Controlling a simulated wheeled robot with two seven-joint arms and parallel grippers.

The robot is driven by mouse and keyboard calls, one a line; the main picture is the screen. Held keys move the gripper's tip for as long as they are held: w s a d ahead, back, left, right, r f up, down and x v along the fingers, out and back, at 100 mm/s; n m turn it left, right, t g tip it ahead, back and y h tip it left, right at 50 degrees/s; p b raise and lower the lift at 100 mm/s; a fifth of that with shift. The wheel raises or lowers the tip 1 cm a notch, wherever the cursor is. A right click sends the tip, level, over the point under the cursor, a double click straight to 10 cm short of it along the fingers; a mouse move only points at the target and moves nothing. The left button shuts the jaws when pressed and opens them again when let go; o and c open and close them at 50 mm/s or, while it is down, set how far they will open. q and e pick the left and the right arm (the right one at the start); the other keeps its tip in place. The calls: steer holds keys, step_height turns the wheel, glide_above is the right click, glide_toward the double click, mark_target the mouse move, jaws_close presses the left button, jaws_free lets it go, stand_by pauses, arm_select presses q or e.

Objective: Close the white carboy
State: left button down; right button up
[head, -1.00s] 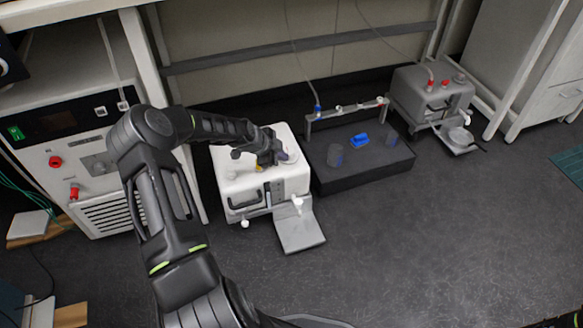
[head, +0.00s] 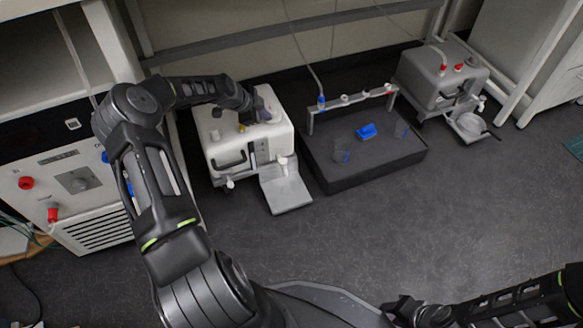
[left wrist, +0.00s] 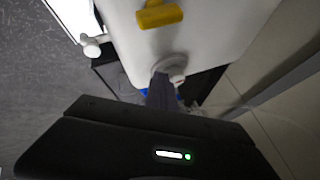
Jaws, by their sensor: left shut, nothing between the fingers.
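The white carboy (head: 222,150) stands upright on the floor, with a dark handle and a pale tray on its front. A small yellow part (head: 242,128) is on its top; it also shows in the left wrist view (left wrist: 160,14). My left gripper (head: 264,112) is over the carboy's back right top, shut and empty. In the left wrist view its fingertips (left wrist: 161,84) are at a round white fitting (left wrist: 171,64) near the carboy's edge; I cannot tell whether they touch it. My right gripper (head: 400,308) is low at the bottom right, away from the carboy; its jaws are unclear.
A dark tray (head: 375,168) with a rail and a blue item (head: 367,131) stands right of the carboy. A grey carboy (head: 430,82) is farther right. A white cabinet unit (head: 105,190) stands close on the left.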

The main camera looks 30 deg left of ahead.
arm_select(q)
steer(key=shift+w+a+r, duration=0.2)
steer(key=shift+a+r, duration=0.05)
steer(key=shift+a, duration=0.15)
steer(key=shift+r+p, duration=0.3)
steer(key=shift+r, duration=0.2)
step_height(320, 180, up, 9)
steer(key=p, duration=0.3)
steer(key=shift+s+d+f, duration=0.2)
steer(key=shift+d, duration=0.15)
